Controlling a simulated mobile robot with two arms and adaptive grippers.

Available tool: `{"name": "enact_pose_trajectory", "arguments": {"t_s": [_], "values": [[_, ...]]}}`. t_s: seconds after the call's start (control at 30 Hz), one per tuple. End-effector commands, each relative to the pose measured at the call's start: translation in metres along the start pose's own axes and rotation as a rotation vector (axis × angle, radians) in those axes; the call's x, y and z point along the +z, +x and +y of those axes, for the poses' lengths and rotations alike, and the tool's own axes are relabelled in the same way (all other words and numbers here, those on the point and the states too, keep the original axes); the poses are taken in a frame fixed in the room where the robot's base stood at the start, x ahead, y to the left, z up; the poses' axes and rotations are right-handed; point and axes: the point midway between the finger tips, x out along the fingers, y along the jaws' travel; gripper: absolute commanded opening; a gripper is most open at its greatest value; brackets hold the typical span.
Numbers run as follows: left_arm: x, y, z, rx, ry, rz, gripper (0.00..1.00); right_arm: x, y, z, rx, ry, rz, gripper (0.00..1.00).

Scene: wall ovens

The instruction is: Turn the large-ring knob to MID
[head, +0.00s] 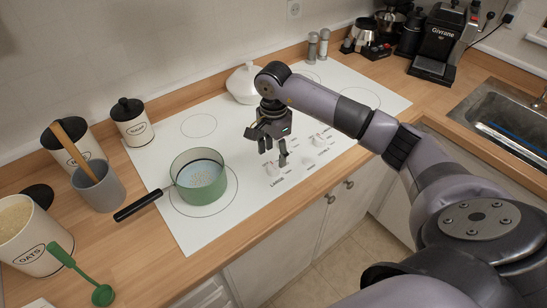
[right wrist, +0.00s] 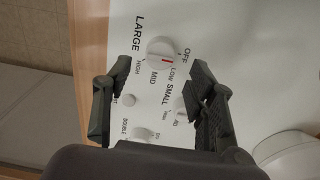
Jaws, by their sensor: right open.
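The large-ring knob (right wrist: 162,52) is a round white knob labelled LARGE in the right wrist view. OFF, LOW, MID and HIGH are printed around it. Its red mark shows on the side towards LOW, but I cannot tell the exact setting. The knob also shows in the head view (head: 272,169), just below my gripper. My right gripper (head: 274,153) is open and empty above the control panel. In the right wrist view its fingers (right wrist: 152,78) are spread wide, with the knob ahead of their tips and apart from them. My left gripper is not in view.
The SMALL knob (right wrist: 179,105) and the DOUBLE knob (right wrist: 143,133) sit close to the large knob. A green pot (head: 200,183) stands on the white cooktop (head: 150,159) to the left. A white lidded pot (head: 242,84) stands behind my gripper.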

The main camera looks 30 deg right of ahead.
Motion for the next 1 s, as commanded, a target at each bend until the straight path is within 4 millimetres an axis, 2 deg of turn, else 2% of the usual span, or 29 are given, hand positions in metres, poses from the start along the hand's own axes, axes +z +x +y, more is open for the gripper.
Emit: {"name": "enact_pose_trajectory", "arguments": {"t_s": [0.1, 0.3, 0.63, 1.0], "values": [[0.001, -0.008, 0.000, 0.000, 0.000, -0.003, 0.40, 0.001, 0.019, 0.001, 0.003, 0.000, -0.002, 0.52], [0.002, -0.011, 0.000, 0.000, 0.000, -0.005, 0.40, 0.001, 0.038, 0.000, 0.001, 0.000, -0.002, 0.52], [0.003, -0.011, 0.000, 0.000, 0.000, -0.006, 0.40, 0.001, 0.042, 0.000, -0.001, -0.001, -0.001, 0.52], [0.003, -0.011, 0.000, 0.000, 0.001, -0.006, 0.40, 0.001, 0.042, 0.000, -0.001, -0.001, -0.001, 0.28]]}}
